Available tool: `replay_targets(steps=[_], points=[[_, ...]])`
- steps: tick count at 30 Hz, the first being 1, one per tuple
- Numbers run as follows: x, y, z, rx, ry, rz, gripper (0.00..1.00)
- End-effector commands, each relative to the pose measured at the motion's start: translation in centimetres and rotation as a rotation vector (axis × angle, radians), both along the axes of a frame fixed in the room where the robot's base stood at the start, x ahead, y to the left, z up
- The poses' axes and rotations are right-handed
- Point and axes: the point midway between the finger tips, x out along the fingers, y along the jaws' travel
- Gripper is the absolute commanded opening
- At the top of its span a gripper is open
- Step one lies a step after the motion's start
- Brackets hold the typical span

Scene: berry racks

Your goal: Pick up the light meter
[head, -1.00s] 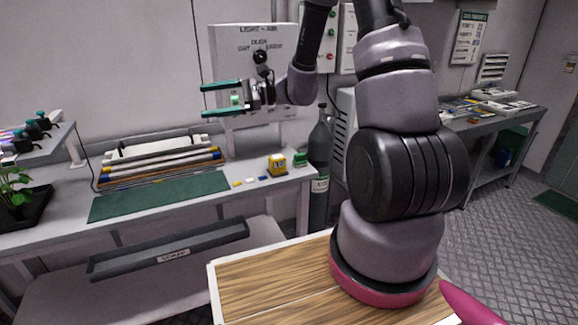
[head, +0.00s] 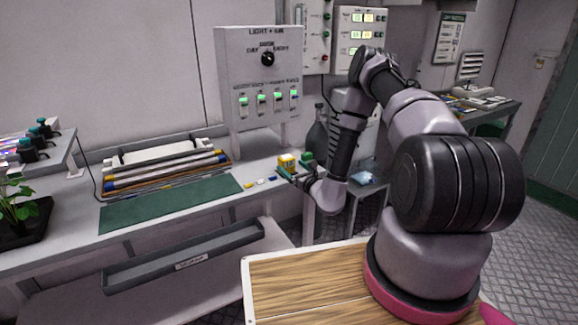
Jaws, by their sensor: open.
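The light meter, seemingly the small yellow box (head: 287,161) with a dark display, stands at the right end of the grey bench. My gripper (head: 290,171) is low over the bench's right end, with its teal-tipped fingers reaching toward the yellow box. It is open. The fingers overlap the lower part of the box in this view, and I cannot tell whether they are around it or only in front of it. A small green object (head: 306,157) sits just right of the box, close to the gripper.
A green mat (head: 170,203) and a rack of coloured tubes (head: 165,172) lie to the left on the bench. Small coloured pieces (head: 261,181) lie left of the gripper. A switch panel (head: 262,80) rises behind. A dark gas cylinder (head: 317,138) stands behind the bench's right end.

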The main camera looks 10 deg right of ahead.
Motion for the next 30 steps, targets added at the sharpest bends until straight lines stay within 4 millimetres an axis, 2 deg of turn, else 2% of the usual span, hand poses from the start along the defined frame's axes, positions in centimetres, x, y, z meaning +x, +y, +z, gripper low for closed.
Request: replay_targets(steps=[3,11,18,22,28,29,30], points=[[1.8,0.7,0.1,-0.001,-0.003,0.002,1.00],[4.0,1.2,0.2,0.000,-0.003,0.002,1.00],[7.4,2.0,0.4,0.001,-0.003,0.003,1.00],[8.1,2.2,0.4,0.000,-0.001,0.003,1.00],[8.2,2.2,0.4,0.001,-0.001,0.003,1.00],[8.1,2.2,0.4,0.001,-0.001,0.003,0.92],[8.1,2.2,0.4,0.001,-0.001,0.003,0.77]])
